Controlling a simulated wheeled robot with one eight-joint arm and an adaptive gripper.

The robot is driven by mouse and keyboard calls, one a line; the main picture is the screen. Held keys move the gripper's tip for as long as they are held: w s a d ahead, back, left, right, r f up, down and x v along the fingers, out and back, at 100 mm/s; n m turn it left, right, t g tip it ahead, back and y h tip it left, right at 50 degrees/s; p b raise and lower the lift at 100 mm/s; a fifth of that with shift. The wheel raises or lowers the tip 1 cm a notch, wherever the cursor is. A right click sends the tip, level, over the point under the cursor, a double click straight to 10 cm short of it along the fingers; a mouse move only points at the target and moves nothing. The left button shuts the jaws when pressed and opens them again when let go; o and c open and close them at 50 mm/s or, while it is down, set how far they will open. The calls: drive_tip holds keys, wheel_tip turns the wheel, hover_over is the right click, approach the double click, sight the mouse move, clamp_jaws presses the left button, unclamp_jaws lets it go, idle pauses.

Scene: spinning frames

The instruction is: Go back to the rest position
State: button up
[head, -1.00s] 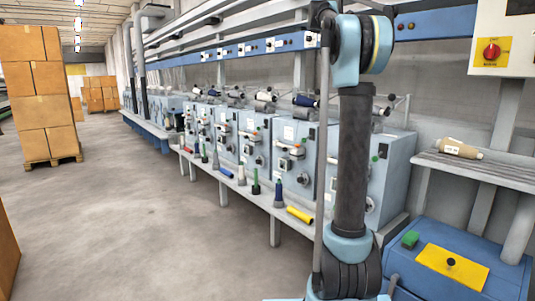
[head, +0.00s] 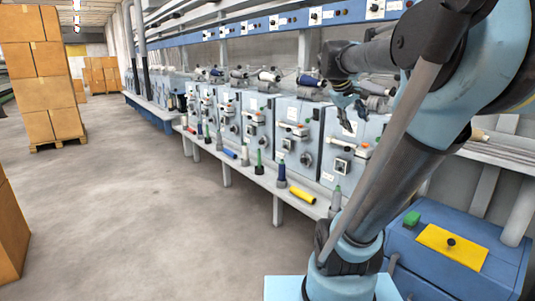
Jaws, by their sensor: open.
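My gripper (head: 350,108) is in the upper right of the head view, at the end of my bent blue and black arm. It is open, with nothing visible between its fingers. It hangs in front of the row of light blue spinning machines; the picture does not show how far it is from them. My arm fills the right side of the view and hides part of the machines and the shelf behind.
Several bobbins, among them a yellow one (head: 302,196), are on the ledge before the machines. A blue box with a yellow panel (head: 445,256) is at the lower right. Stacked cartons (head: 40,75) stand on a pallet at the left. The middle floor (head: 150,225) is clear.

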drive_tip(key=s+a+f+m+y, duration=0.1)
drive_tip(key=s+a+f+y, duration=0.1)
drive_tip(key=s+a+f, duration=0.2)
drive_tip(key=s+a+f+m+g+y, duration=0.1)
drive_tip(key=s+a+f, duration=0.3)
drive_tip(key=s+f, duration=0.6)
drive_tip(key=s+a+f+m+g+y, duration=0.1)
drive_tip(key=s+f, duration=0.5)
drive_tip(key=f, duration=0.7)
drive_tip(key=a+y, duration=0.1)
drive_tip(key=a, duration=0.1)
drive_tip(key=shift+s+a+m+y, duration=0.3)
drive_tip(key=shift+s+a+y, duration=0.1)
drive_tip(key=shift+f, duration=0.1)
drive_tip(key=c, duration=0.4)
